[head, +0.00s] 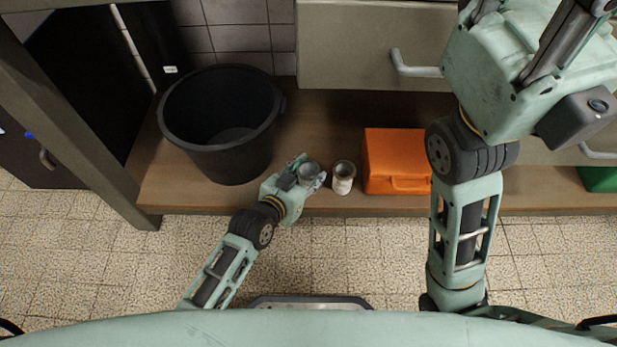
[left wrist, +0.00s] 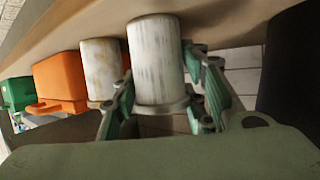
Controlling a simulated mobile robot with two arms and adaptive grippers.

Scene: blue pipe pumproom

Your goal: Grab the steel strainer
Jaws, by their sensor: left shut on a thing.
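The steel strainer (head: 308,172) is a small grey metal cup shape on the low wooden shelf, just left of a pale can in the head view. It also shows in the left wrist view as a scuffed whitish-grey cylinder with a rim (left wrist: 157,62). My left gripper (head: 309,177) is shut on it, with one green finger on each side in the left wrist view (left wrist: 162,100). I cannot tell whether the strainer touches the shelf. My right arm is raised at the right of the head view, and its fingertips are not clearly shown.
A similar pale can (head: 343,178) stands close to the right of the strainer, then an orange toolbox (head: 395,150). A large black bucket (head: 222,150) stands at the left on the wooden shelf (head: 320,130). A drawer with a handle (head: 375,50) is above. Tiled floor lies in front.

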